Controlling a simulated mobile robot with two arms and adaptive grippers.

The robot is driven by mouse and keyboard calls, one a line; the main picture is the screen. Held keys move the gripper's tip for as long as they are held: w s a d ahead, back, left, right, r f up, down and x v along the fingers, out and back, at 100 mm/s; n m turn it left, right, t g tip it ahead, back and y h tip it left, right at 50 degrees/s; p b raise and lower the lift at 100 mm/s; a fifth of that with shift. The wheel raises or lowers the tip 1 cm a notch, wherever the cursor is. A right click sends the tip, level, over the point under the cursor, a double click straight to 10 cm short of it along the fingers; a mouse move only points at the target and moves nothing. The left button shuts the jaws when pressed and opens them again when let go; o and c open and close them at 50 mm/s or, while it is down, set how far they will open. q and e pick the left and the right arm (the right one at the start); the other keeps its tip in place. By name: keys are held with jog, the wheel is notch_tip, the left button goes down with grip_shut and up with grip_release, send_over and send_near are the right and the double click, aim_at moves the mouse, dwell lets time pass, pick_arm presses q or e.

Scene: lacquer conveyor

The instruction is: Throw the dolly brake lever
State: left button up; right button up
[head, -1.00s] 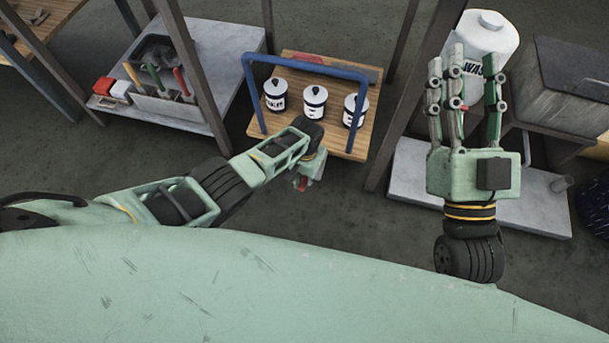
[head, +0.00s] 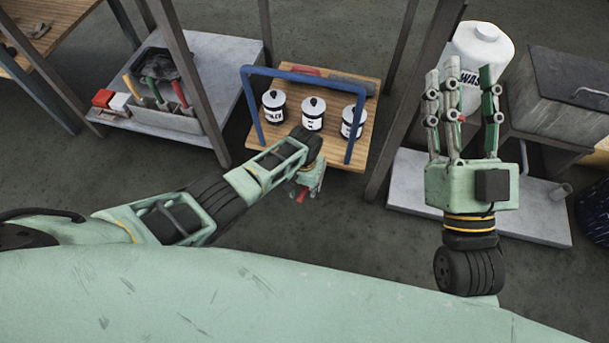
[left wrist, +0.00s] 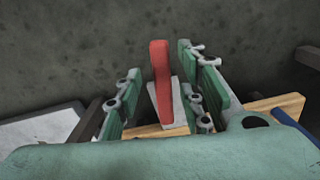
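The dolly (head: 340,158) is a wooden platform with a blue tubular handle (head: 305,72); three white-and-black cans (head: 312,114) stand on it. The red brake lever (left wrist: 161,85) stands upright on a pale base in the left wrist view; only a small red part (head: 301,194) shows in the head view. My left gripper (head: 310,190) is at the dolly's near edge. Its fingers (left wrist: 160,95) are open on both sides of the lever, with a clear gap on the left; contact on the right cannot be told. My right gripper (head: 464,80) is open, empty and pointing up.
Dark rack posts (head: 410,105) stand on both sides of the dolly. A low grey platform with a tool box (head: 165,112) is at left. A white jug (head: 482,55) and a grey bin (head: 555,95) are at right. Bare floor lies in front of the dolly.

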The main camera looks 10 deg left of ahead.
pick_arm(q)
notch_tip(320, 180, up, 11)
jog(key=shift+r, duration=0.15)
dwell(0.4)
dwell(0.5)
